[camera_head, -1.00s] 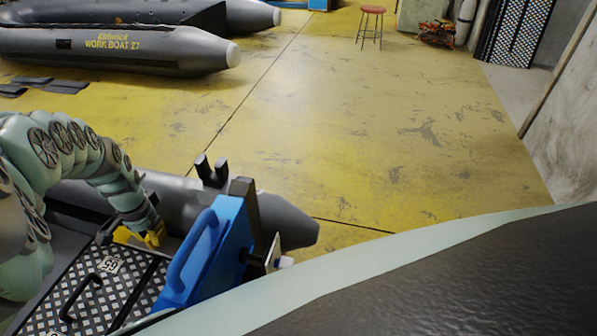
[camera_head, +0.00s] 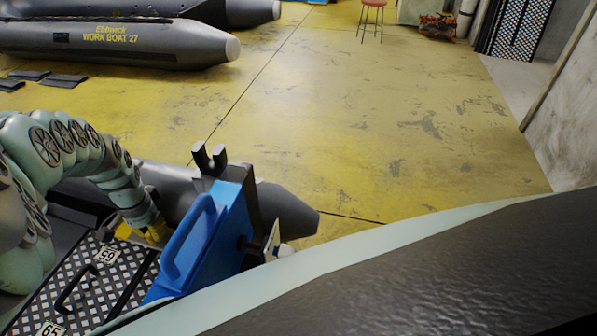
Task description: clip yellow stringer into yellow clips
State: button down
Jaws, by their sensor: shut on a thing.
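My gripper (camera_head: 150,236) is at the end of my pale green arm at the left, low inside the near grey boat. It is shut on a yellow piece (camera_head: 157,232), which I take to be the yellow stringer; only a short part shows. Another yellow bit (camera_head: 123,231) shows just left of the gripper, and I cannot tell whether it is the stringer or a clip. My arm and the blue part of the boat hide most of this spot. I cannot make out the yellow clips or whether the stringer touches them.
A blue upright part (camera_head: 208,240) with a handle stands close right of my gripper. Patterned floor plates (camera_head: 60,285) with a black handle lie below it. The near boat's grey tube (camera_head: 285,208) runs behind. The yellow floor beyond is open, with a red stool (camera_head: 374,3) far off.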

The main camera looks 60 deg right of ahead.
jog(key=shift+f, duration=0.35)
dwell(0.6)
jog(key=c, duration=1)
grip_release()
jog(key=shift+c, duration=0.2)
